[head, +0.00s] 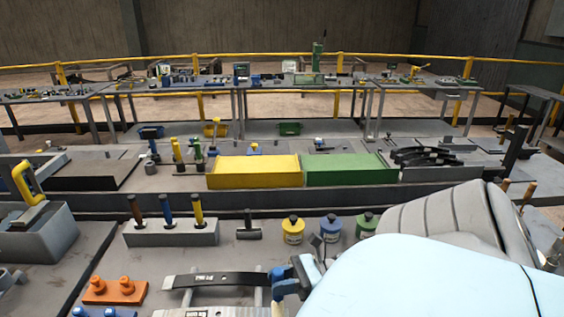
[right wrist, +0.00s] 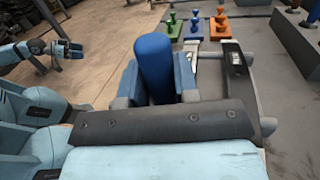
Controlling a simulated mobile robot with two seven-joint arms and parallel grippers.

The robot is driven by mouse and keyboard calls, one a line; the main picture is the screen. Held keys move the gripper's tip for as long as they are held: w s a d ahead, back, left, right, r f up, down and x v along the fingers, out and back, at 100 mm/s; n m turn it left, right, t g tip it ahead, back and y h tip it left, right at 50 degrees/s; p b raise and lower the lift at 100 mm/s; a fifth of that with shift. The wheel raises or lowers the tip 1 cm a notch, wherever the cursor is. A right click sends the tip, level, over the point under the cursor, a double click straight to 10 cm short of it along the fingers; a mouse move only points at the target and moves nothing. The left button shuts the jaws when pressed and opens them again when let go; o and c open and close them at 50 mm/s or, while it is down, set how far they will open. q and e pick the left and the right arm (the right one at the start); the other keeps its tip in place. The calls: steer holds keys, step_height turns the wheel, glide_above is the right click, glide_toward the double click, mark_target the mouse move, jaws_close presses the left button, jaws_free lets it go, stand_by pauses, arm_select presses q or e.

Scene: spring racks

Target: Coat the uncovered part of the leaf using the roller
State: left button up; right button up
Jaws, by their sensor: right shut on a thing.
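The leaf (head: 235,279) is a dark, slightly curved strip with a pale grey left end, lying across grey supports at the front in the head view. It also shows in the right wrist view (right wrist: 236,85), to the right of my gripper. My right gripper (head: 290,277) is at the leaf's right end in the head view. In the right wrist view its fingers (right wrist: 157,80) are shut on a blue handle (right wrist: 154,55), which I take for the roller's. The roller's head is hidden. My left gripper (right wrist: 68,50) shows small at the left there; its jaws are unclear.
Orange (head: 115,291) and blue (head: 103,312) pegged blocks stand left of the leaf. Behind are a grey rack (head: 172,234) of coloured handles, a hammer-like tool (head: 248,227) and yellow (head: 293,230), blue (head: 331,228) and green pots (head: 367,225). My pale arm covers the front right.

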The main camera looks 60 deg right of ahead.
steer(key=w+a+p, duration=0.1)
steer(key=w+a, duration=0.7)
steer(key=w, duration=0.5)
steer(key=w+a+p, duration=0.2)
steer(key=w+a, duration=0.6)
steer(key=w, duration=0.6)
steer(key=shift+w, duration=0.25)
stand_by(2.1)
